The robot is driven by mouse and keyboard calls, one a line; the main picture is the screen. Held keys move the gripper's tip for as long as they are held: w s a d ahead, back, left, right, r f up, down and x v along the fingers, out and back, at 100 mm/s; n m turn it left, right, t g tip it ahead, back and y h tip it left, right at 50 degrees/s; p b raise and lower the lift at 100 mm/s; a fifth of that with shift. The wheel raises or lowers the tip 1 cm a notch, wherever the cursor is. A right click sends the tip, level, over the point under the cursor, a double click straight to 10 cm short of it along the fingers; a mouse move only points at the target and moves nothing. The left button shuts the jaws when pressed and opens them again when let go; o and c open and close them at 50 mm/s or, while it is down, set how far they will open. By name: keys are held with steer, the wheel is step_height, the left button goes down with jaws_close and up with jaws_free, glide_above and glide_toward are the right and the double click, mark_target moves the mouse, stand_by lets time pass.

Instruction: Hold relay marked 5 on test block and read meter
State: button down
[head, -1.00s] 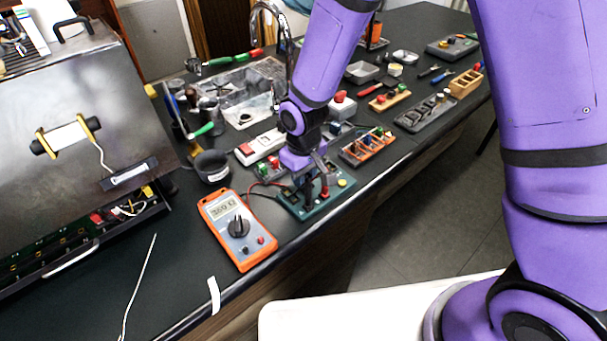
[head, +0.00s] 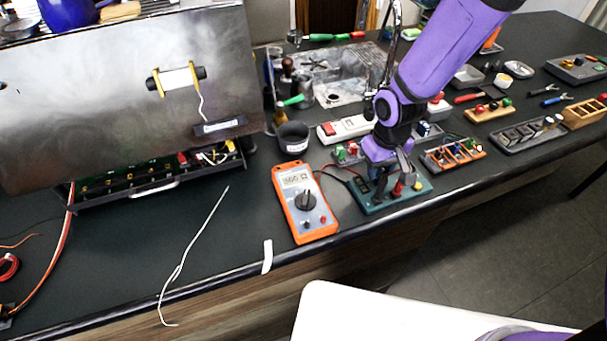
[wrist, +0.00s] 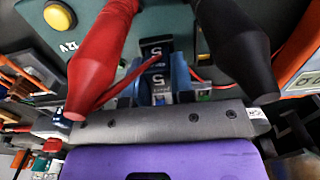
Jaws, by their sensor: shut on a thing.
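The relay marked 5 (wrist: 157,62) is dark with a white 5 and shows in the wrist view between the blue fingers of my gripper (wrist: 165,86). My gripper is shut on it, at the green test block (wrist: 200,20). In the head view my gripper (head: 389,180) is low over the test block (head: 424,189); the relay is hard to make out there. Whether it touches the contacts is hidden. A red probe (wrist: 103,55) and a black probe (wrist: 238,50) flank the relay. The orange meter (head: 322,222) has a lit display, its digits too small to read surely.
A dark cup (head: 292,138) stands behind the meter. An orange compartment tray (head: 452,155) is right of the test block. The open brewer drawer (head: 150,178) is at left.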

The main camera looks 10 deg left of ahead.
steer(key=shift+r, duration=0.15)
stand_by(0.6)
steer(key=shift+r, duration=2.4)
